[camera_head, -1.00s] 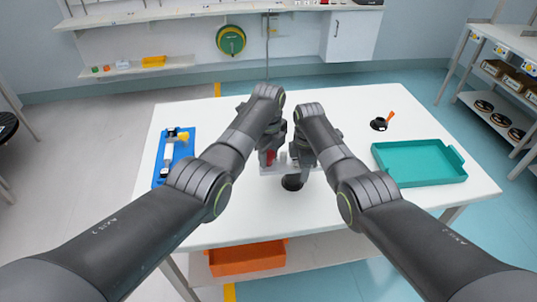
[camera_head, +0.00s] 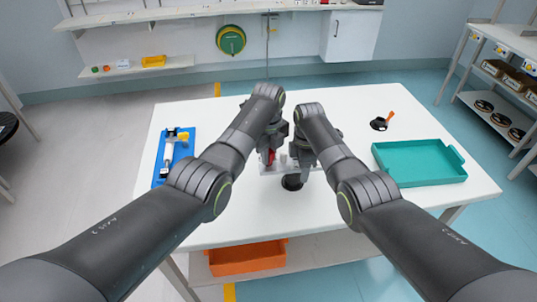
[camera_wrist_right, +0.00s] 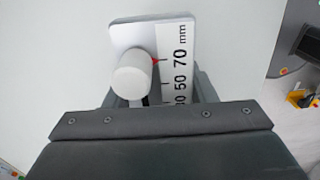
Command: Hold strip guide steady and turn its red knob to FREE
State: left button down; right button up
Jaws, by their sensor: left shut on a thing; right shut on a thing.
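The strip guide (camera_head: 272,171) is on the white table in the middle, mostly hidden behind my arms. Its red knob (camera_head: 270,158) shows as a small red patch. My left gripper (camera_head: 269,150) is shut on the red knob; its fingertips are hard to see. My right gripper (camera_head: 303,166) is shut on the strip guide beside it. In the right wrist view, the guide's scale plate (camera_wrist_right: 178,35), marked in mm, lies between the grey fingers (camera_wrist_right: 158,92). A white round post and a small red pointer near 70 show there. The FREE mark is not visible.
A blue tray (camera_head: 158,175) with a tool lies left. A teal tray (camera_head: 418,181) and a black piece with an orange handle (camera_head: 379,124) are right. An orange bin (camera_head: 247,258) sits below.

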pick_arm(q)
jog(key=m, duration=0.5)
jog(key=shift+m, duration=2.4)
jog(key=c, duration=1.4)
grip_release()
jog(key=shift+c, duration=0.2)
notch_tip(320, 180, up, 12)
